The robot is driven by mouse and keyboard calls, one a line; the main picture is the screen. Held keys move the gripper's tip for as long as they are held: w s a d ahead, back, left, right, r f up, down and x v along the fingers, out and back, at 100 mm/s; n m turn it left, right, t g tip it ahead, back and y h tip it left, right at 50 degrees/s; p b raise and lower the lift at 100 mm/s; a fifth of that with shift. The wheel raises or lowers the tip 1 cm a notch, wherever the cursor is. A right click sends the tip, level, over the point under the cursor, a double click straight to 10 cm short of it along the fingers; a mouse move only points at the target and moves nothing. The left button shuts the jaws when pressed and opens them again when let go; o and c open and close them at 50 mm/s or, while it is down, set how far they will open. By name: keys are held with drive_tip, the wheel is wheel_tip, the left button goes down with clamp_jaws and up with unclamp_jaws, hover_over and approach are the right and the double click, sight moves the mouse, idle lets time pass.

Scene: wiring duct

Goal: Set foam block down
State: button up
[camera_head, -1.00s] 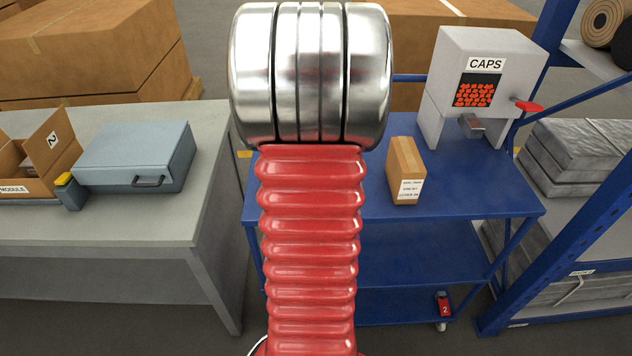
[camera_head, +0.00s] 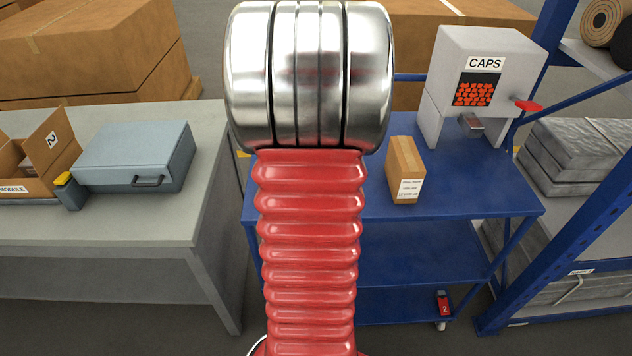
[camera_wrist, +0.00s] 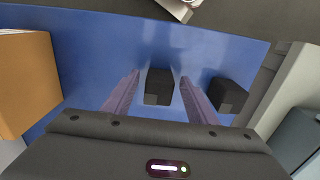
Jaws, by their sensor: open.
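A dark block (camera_wrist: 159,86), which looks like the foam block, is between the two fingers of my gripper (camera_wrist: 160,80) in the wrist view. It appears to rest on the blue cart top (camera_wrist: 90,60). My gripper is open, and a gap shows between the block and each finger. In the head view my own arm hides the gripper and the block.
A second dark block (camera_wrist: 229,95) stands close beside the right finger. A cardboard carton (camera_head: 405,168) and the CAPS dispenser (camera_head: 478,90) stand on the cart. A grey bench (camera_head: 130,218) with a blue-grey case (camera_head: 130,158) is to the left.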

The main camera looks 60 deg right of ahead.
wheel_tip(320, 180, up, 10)
drive_tip(key=shift+r, duration=0.2)
idle(0.9)
drive_tip(key=w+a+r+n+t+h, duration=0.1)
drive_tip(key=w+a+n, duration=0.1)
drive_tip(key=w+a, duration=0.35)
drive_tip(key=w+a+r+n, duration=0.1)
drive_tip(key=w+a+n, duration=0.1)
drive_tip(key=a, duration=0.6)
drive_tip(key=w+a+r+n+t+h, duration=0.1)
drive_tip(key=w+a+r+n, duration=0.1)
drive_tip(key=w+a, duration=0.35)
drive_tip(key=s+a+f+n+t+y, duration=0.1)
drive_tip(key=s+a+n, duration=0.1)
drive_tip(key=a, duration=1)
drive_tip(key=s+a+f+n+t+y, duration=0.1)
drive_tip(key=a+n, duration=0.3)
drive_tip(key=a, duration=0.7)
drive_tip(key=shift+s+a+f+n+t, duration=0.2)
drive_tip(key=shift+s+a+n+t, duration=0.15)
drive_tip(key=shift+s+t, duration=0.35)
